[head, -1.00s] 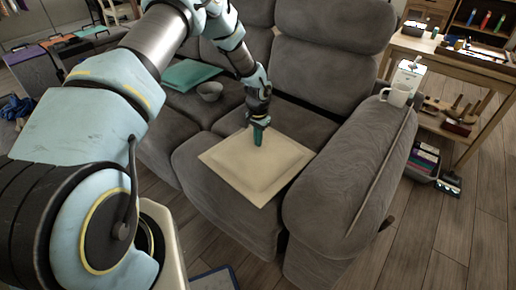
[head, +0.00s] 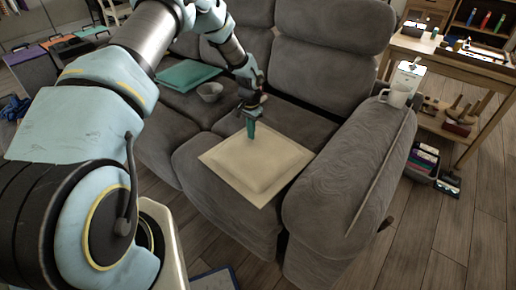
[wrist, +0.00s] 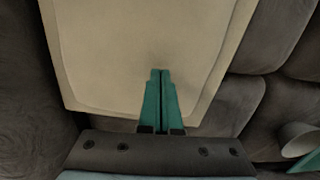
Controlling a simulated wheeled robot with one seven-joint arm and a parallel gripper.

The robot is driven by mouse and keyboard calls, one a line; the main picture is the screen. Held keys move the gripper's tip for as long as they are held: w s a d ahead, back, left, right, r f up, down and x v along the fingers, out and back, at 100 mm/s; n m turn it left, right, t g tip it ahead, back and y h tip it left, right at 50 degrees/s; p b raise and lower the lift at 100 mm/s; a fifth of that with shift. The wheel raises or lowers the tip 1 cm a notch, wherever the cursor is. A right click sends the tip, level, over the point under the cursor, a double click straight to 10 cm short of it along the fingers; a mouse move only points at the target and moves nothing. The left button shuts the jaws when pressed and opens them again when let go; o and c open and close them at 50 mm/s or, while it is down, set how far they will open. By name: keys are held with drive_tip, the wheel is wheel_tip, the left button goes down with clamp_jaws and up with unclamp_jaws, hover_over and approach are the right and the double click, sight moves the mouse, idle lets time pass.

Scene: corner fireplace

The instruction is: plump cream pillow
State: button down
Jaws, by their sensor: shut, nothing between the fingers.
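The cream pillow (head: 257,167) lies flat on the near seat of the grey sofa, beside its right armrest. It also fills much of the wrist view (wrist: 120,50), with a raised middle and a flat border. My gripper (head: 251,138) points down over the pillow's far part, its teal fingers together and empty. In the wrist view the closed fingertips (wrist: 160,72) lie over the cream cloth. I cannot tell whether they touch it.
A wooden workbench (head: 455,60) stands behind on the right.

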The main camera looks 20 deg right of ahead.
drive_tip(key=shift+f+b, duration=1)
drive_tip(key=shift+f, duration=0.45)
drive_tip(key=shift+r+p, duration=0.95)
drive_tip(key=shift+r, duration=0.65)
drive_tip(key=shift+a+r, duration=0.15)
drive_tip(key=s+a+r+n+p, duration=0.25)
drive_tip(key=a+r+n, duration=0.25)
drive_tip(key=a+r, duration=1.55)
drive_tip(key=s+a+r+n, duration=0.3)
drive_tip(key=s+a+r, duration=0.2)
drive_tip(key=s+a, duration=0.1)
drive_tip(key=s+a+r+n+t, duration=0.1)
drive_tip(key=s+a+r+n, duration=0.2)
drive_tip(key=s+a, duration=0.4)
drive_tip(key=shift+s+r+t, duration=0.3)
drive_tip(key=shift+s+r, duration=0.6)
drive_tip(key=shift+s, duration=0.15)
